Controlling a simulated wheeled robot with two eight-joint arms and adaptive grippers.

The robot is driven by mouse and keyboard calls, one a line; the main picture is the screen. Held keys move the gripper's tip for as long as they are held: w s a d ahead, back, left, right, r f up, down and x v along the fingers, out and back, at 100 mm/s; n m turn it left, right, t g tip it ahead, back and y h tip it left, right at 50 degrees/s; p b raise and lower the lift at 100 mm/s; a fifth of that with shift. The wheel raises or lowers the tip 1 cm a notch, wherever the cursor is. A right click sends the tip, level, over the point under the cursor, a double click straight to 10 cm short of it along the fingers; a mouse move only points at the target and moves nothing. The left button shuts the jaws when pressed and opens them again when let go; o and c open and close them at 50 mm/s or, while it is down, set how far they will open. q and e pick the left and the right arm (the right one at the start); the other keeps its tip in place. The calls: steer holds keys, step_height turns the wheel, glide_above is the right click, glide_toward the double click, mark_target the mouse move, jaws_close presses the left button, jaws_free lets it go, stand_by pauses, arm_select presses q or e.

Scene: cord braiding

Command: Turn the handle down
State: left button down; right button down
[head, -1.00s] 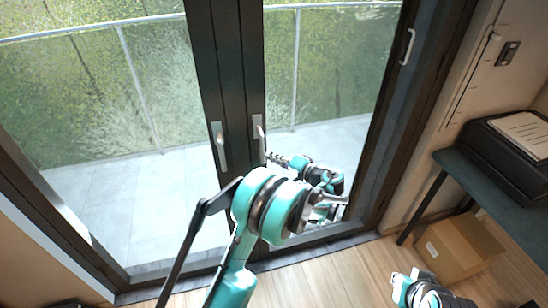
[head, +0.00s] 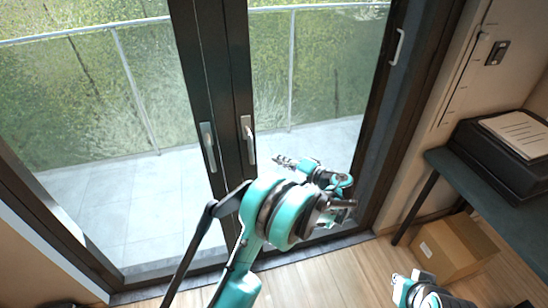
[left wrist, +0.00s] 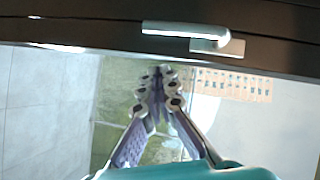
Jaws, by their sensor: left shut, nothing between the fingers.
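Two pale metal handles are on the dark door frames: a left one (head: 208,146) and a right one (head: 248,139). In the left wrist view one silver lever handle (left wrist: 188,31) lies along the dark frame, its lever in line with the frame. My left gripper (head: 279,160) is right of the right handle in the head view, in front of the glass, apart from it. In the left wrist view its fingers (left wrist: 158,76) are together and empty, below the handle.
A desk (head: 472,176) with a black tray (head: 500,165) stands at the right. A cardboard box (head: 455,248) is on the floor by it. A white pull handle (head: 398,47) is on the far-right frame. Glass and a balcony lie behind the doors.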

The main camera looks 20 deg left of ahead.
arm_select(q)
steer(key=f+p+v, duration=0.1)
steer(key=v, duration=0.6)
steer(key=shift+p, duration=0.3)
steer(key=shift+s, duration=0.1)
